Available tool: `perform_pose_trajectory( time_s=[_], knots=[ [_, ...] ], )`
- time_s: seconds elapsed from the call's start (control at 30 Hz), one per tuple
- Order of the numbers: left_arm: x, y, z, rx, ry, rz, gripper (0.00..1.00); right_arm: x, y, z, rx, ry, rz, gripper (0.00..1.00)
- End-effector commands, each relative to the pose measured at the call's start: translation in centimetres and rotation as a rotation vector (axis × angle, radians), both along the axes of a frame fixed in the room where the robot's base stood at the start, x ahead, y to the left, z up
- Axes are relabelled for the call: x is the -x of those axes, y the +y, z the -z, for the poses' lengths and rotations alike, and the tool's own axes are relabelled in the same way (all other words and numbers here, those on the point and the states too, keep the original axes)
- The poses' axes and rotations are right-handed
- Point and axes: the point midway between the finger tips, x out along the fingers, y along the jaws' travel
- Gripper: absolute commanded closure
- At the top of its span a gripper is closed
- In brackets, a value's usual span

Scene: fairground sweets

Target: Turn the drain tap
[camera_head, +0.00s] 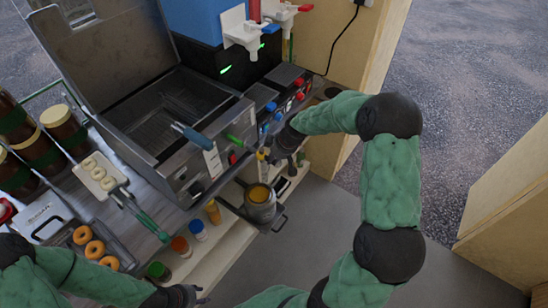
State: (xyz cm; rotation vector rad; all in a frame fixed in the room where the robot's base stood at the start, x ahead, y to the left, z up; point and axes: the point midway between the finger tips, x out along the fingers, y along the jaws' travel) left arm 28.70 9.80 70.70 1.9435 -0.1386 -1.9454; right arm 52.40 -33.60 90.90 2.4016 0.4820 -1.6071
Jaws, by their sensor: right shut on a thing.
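The metal fryer (150,150) stands in the middle of the counter with its lid raised. My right gripper (271,156) is at the fryer's front right corner, shut on the small yellow drain tap (261,155), which it partly hides. Below it, a metal pot (262,212) with orange-yellow liquid inside sits on the lower shelf. My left gripper (198,295) is low at the bottom edge, in front of the shelf and away from the tap; its finger opening is too small to make out.
A blue drinks machine (195,20) with white taps stands behind. Doughnuts on a tray (118,252), jars (62,122) and a mould with pale rings (97,174) are at left. Small capped bottles (197,230) line the lower shelf. The floor (300,230) at right is clear.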

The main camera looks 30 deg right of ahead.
Motion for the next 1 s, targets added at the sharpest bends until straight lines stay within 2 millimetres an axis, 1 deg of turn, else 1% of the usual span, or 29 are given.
perform_pose_trajectory(
  time_s=[0.27, 0.47, 0.7, 1.0],
  knots=[
    [0.0, 0.0, 0.4, 0.000, 0.000, 0.000, 0.63, -0.1, -0.3, 0.1, -0.066, 0.026, 0.003, 1.00],
    [0.0, 0.0, 0.9, 0.000, 0.000, 0.000, 0.63, -0.3, -0.6, 0.2, -0.169, 0.067, 0.004, 1.00],
    [0.0, 0.0, 1.7, 0.000, 0.000, 0.000, 0.63, -0.4, -1.0, 0.6, -0.365, 0.149, 0.003, 1.00],
    [0.0, 0.0, 2.3, 0.000, 0.000, 0.000, 0.63, -0.6, -1.4, 1.0, -0.629, 0.258, 0.002, 1.00]
  ],
)
